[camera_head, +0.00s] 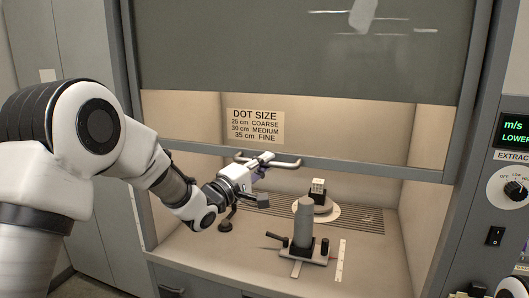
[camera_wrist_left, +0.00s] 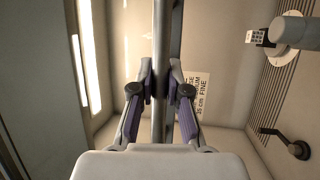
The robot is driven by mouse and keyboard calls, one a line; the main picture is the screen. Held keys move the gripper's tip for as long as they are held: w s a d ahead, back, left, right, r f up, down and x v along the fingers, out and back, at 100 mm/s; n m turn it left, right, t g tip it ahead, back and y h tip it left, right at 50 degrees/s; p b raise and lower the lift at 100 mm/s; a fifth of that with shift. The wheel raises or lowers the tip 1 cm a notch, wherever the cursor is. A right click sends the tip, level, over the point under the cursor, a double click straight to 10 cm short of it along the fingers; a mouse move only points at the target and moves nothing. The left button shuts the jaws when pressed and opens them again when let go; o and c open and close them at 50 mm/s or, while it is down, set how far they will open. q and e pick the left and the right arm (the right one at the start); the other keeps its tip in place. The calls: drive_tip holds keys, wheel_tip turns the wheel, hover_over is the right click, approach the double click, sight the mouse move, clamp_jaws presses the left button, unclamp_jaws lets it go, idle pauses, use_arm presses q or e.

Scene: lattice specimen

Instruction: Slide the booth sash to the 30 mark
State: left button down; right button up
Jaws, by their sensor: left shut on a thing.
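The booth sash has a grey bottom rail (camera_head: 350,168) across the opening, with a light bar handle (camera_head: 287,163) on its front. My left gripper (camera_head: 259,167) reaches the handle from the lower left. In the left wrist view, its two purple-padded fingers (camera_wrist_left: 160,92) are shut on the handle, which runs upright between them. The fingers hide part of the handle. A placard (camera_head: 255,126) reads 25 cm coarse, 30 cm medium, 35 cm fine. I cannot make out a 30 mark on the frame. White and dark parts at the lower right corner may be my right gripper; its fingers are unclear.
Inside the booth, a grey cylinder on a stand (camera_head: 304,225) stands before a round plate (camera_head: 315,209) bearing a small lattice cube (camera_head: 318,188). A white strip (camera_head: 341,261) lies on the floor beside them. A control panel (camera_head: 509,185) is at the right.

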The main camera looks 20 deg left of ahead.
use_arm(q)
wheel_tip(320, 180, down, 10)
drive_tip(key=b, duration=0.4)
drive_tip(key=shift+f+b, duration=0.2)
drive_tip(key=shift+b, duration=0.1)
drive_tip(key=c, duration=1.1)
unclamp_jaws()
drive_tip(key=shift+d, duration=0.1)
drive_tip(key=shift+c, duration=0.2)
drive_tip(key=v, duration=1.2)
